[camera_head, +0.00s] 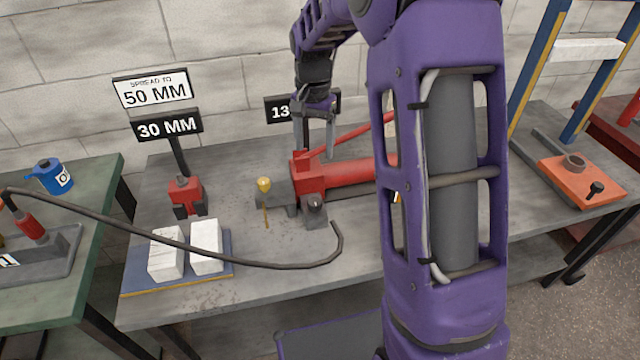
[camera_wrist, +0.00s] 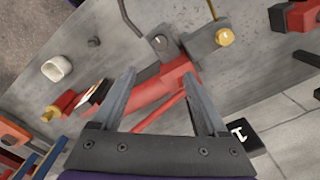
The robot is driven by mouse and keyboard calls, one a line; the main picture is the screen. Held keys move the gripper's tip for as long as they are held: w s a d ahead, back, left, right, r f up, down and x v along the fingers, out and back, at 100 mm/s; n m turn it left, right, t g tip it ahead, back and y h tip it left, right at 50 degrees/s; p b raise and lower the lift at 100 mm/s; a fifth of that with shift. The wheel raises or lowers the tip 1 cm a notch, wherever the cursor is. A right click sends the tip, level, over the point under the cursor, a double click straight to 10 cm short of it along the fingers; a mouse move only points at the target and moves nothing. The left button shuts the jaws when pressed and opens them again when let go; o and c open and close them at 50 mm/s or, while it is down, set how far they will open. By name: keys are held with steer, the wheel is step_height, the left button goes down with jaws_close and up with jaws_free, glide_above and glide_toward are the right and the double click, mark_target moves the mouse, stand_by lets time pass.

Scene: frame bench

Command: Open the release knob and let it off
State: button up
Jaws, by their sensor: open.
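A red pump (camera_head: 345,176) with a grey end block lies on the grey bench. A dark round knob (camera_head: 314,202) sits at the near side of that block; in the wrist view a round grey knob (camera_wrist: 160,42) shows beyond my fingertips. I take this for the release knob; its setting cannot be told. A yellow-topped fitting (camera_head: 264,184) stands at the block's left. My gripper (camera_head: 316,140) points down above the pump, behind the knob. In the wrist view my gripper (camera_wrist: 158,74) is open and empty, its fingers spread over the red body and thin red handle.
A dark hose (camera_head: 270,266) curves across the bench front, ending near the knob. White blocks (camera_head: 206,246) and a red spreader (camera_head: 186,196) are left. An orange-based press (camera_head: 580,182) stands right. My arm hides the pump's right end. A white ring (camera_wrist: 56,68) lies beyond.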

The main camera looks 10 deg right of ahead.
mark_target(315, 201)
step_height(315, 201, down, 18)
steer(key=shift+s+a+r+b, duration=0.1)
steer(key=shift+r+b, duration=0.15)
steer(key=shift+b, duration=0.65)
jaws_close()
